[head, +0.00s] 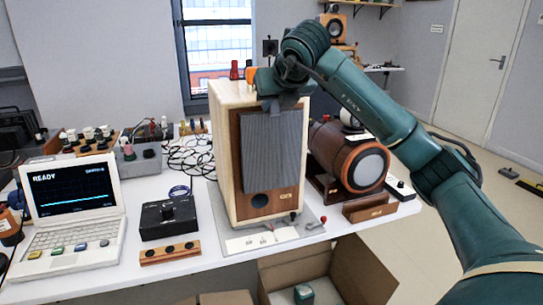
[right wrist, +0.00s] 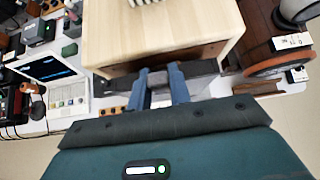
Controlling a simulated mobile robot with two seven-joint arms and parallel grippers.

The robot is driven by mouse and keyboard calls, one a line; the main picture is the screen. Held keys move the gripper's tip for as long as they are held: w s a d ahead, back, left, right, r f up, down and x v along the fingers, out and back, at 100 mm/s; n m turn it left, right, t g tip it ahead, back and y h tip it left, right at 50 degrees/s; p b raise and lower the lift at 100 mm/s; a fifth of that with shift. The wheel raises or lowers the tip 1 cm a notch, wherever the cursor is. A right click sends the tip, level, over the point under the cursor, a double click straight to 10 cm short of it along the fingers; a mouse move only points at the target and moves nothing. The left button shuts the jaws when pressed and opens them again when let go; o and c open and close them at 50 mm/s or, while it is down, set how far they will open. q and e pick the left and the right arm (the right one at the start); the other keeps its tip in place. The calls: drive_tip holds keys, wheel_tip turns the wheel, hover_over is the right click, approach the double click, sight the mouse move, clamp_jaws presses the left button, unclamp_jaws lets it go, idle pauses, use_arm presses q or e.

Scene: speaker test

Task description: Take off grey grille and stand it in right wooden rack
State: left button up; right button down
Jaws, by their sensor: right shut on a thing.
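The grey ribbed grille (head: 272,152) is upright before the brown front (head: 236,160) of a pale wooden speaker (head: 221,130). My right gripper (head: 281,100) is shut on its top edge from above. In the right wrist view the blue fingers (right wrist: 163,88) pinch the dark grille (right wrist: 203,69). I cannot tell whether the grille still touches the speaker front. The lower front with a round port shows below it. A low brown wooden rack (head: 369,208) with a small label stands right of the speaker; it also shows in the right wrist view (right wrist: 257,89). My left gripper is not in view.
A round brown speaker (head: 333,155) stands behind the right rack. A black box (head: 168,219), a wooden block with dark holes (head: 170,252) and a laptop (head: 70,210) are at the left. An open cardboard box (head: 335,270) is below the table's front edge.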

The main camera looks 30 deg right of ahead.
drive_tip(key=shift+s+a+b, duration=0.2)
drive_tip(key=shift+s+b, duration=0.2)
drive_tip(key=shift+s, duration=0.5)
drive_tip(key=shift+s+a+b, duration=0.2)
drive_tip(key=shift+s+b, duration=0.2)
drive_tip(key=shift+s, duration=0.5)
drive_tip(key=shift+s+a+b, duration=0.2)
drive_tip(key=shift+s+b, duration=0.2)
drive_tip(key=shift+s, duration=0.5)
